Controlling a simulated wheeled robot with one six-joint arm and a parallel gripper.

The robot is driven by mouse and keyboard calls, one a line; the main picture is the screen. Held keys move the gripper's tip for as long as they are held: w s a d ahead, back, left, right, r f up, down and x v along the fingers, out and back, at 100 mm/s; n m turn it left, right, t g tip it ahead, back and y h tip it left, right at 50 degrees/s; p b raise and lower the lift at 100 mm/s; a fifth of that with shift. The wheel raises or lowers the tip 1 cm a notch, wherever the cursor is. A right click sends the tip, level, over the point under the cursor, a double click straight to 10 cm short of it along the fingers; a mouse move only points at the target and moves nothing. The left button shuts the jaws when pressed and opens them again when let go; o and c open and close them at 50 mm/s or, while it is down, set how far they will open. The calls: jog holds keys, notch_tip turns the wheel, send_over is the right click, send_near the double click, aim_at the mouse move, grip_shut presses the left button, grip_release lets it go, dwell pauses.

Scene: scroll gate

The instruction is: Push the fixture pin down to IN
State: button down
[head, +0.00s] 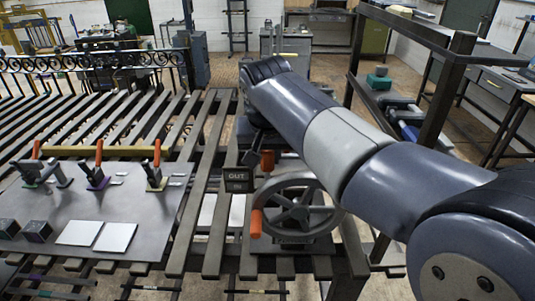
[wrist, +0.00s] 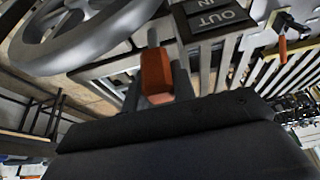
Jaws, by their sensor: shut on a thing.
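The fixture pin has an orange grip (head: 267,161), which stands upright behind the handwheel in the head view. A dark sign (head: 238,180) beside it reads OUT on top and IN below. My gripper (head: 257,148) reaches down to the pin from above, partly hidden by my arm. In the wrist view the orange grip (wrist: 156,73) lies between the grey fingers of my gripper (wrist: 157,84), which is shut on it. The sign (wrist: 212,18) shows upside down there.
A grey handwheel (head: 300,208) with an orange handle (head: 256,223) stands close in front of the pin. At left, a grey plate (head: 92,208) carries several orange-handled clamps, dark blocks and pale tiles. A dark frame post (head: 440,95) rises at right, behind my arm.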

aim_at(268, 167)
jog(key=shift+f+b, duration=1.05)
jog(key=shift+f, duration=0.7)
jog(key=c, duration=1.2)
grip_release()
jog(key=shift+o, duration=0.2)
jog(key=v, duration=1)
jog(key=shift+s+r, duration=0.2)
jog(key=shift+r, duration=0.15)
